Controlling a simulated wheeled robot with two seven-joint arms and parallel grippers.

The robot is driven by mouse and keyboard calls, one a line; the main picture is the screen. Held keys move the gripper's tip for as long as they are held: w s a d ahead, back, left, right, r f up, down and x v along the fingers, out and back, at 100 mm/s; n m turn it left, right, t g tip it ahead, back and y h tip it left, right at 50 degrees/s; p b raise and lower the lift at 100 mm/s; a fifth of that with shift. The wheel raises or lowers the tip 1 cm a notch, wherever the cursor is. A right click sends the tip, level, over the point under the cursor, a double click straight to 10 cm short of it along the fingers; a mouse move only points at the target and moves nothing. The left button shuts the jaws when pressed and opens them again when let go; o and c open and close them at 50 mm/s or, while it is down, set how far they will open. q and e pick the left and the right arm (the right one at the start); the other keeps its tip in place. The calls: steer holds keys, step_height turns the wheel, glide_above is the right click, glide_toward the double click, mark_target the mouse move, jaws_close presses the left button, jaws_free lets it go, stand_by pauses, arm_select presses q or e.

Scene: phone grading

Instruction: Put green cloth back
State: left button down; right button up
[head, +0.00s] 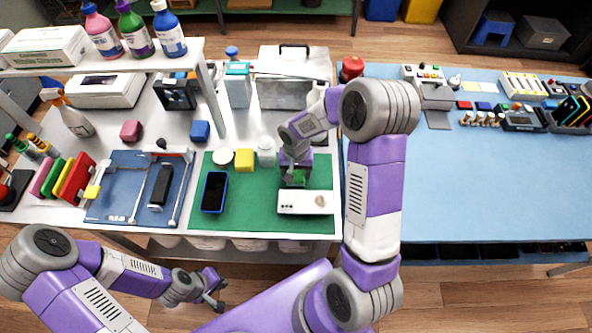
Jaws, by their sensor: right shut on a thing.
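I cannot tell whether the cloth touches the mat. My left gripper (217,293) hangs in front of the table's front edge, empty, with its fingers apart.
A dark phone with a blue rim (214,192) lies on the mat. A yellow cube (244,160), a white disc (222,157) and a white jar (266,155) stand along its back. A blue fixture (125,200) is at left.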

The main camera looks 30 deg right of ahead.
steer(key=shift+f, duration=0.4)
steer(key=o, duration=1.3)
steer(key=shift+r+p, duration=0.65)
steer(key=shift+r, duration=3.2)
